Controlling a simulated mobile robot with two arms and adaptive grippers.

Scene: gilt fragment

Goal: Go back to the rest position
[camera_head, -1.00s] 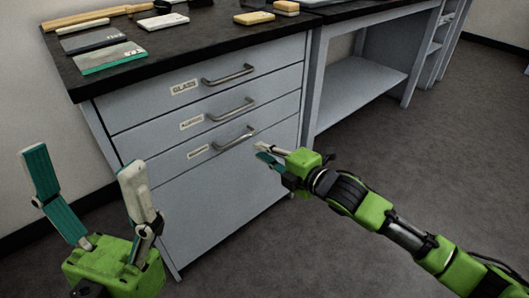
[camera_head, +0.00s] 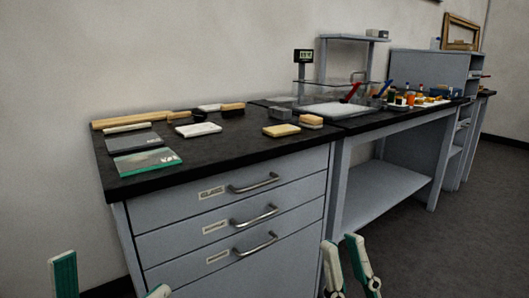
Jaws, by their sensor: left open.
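My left gripper (camera_head: 110,282) is at the bottom left edge of the head view. Only its two finger ends show, wide apart with nothing between them. My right gripper (camera_head: 343,265) is at the bottom, right of the middle, in front of the bench's lower part. Its two pale and green fingers point up, with a narrow gap between them and nothing seen in it. The palms of both grippers and both arms are below the picture.
A black-topped bench (camera_head: 240,152) with drawers (camera_head: 290,209) stands ahead. It bears sample cards (camera_head: 146,161), small blocks (camera_head: 281,130), a white tray (camera_head: 335,111) and a scale display (camera_head: 304,57). Clear floor (camera_head: 490,210) lies at the right.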

